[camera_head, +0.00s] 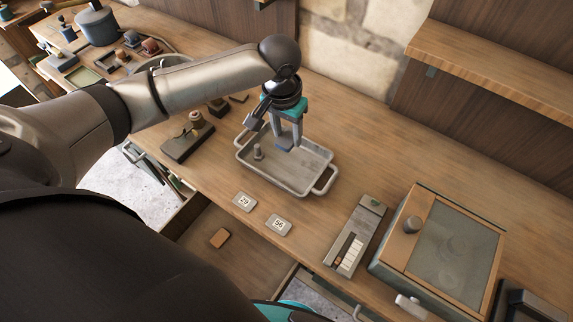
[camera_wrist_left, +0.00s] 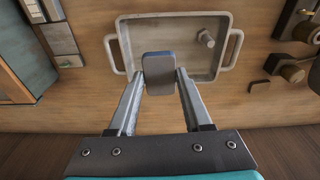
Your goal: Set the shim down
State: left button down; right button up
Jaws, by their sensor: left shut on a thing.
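My left gripper (camera_head: 286,143) points down over the grey metal tray (camera_head: 320,163) on the bench. It is shut on the shim (camera_head: 284,149), a small dark blue-grey plate. In the left wrist view the shim (camera_wrist_left: 159,72) sits between the two fingertips (camera_wrist_left: 159,76), over the tray (camera_wrist_left: 135,21) near its rim. I cannot tell whether the shim touches the tray floor. My right gripper is not in view.
Number tags 39 (camera_head: 244,202) and 56 (camera_head: 278,225) lie in front. A slotted gauge box (camera_head: 355,236) and a glass-lidded case (camera_head: 440,245) stand right. An open drawer (camera_head: 205,262) is below.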

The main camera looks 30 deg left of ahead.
aim_at(284, 143)
pick_arm(q)
notch_tip(284, 143, down, 10)
jog(key=shift+f+b, duration=0.2)
jog(key=shift+b, duration=0.45)
jog(key=shift+f+b, duration=0.4)
jog(key=shift+f, duration=1.75)
jog(key=shift+f, duration=0.15)
jog(key=shift+c, duration=1.6)
grip_release()
jog(key=r, duration=0.4)
jog(key=s+r+p, duration=0.1)
jog(key=r, duration=0.3)
jog(key=r+p, duration=0.1)
jog(key=r, duration=0.3)
jog(key=shift+s+r, duration=0.15)
jog(key=shift+s, duration=0.05)
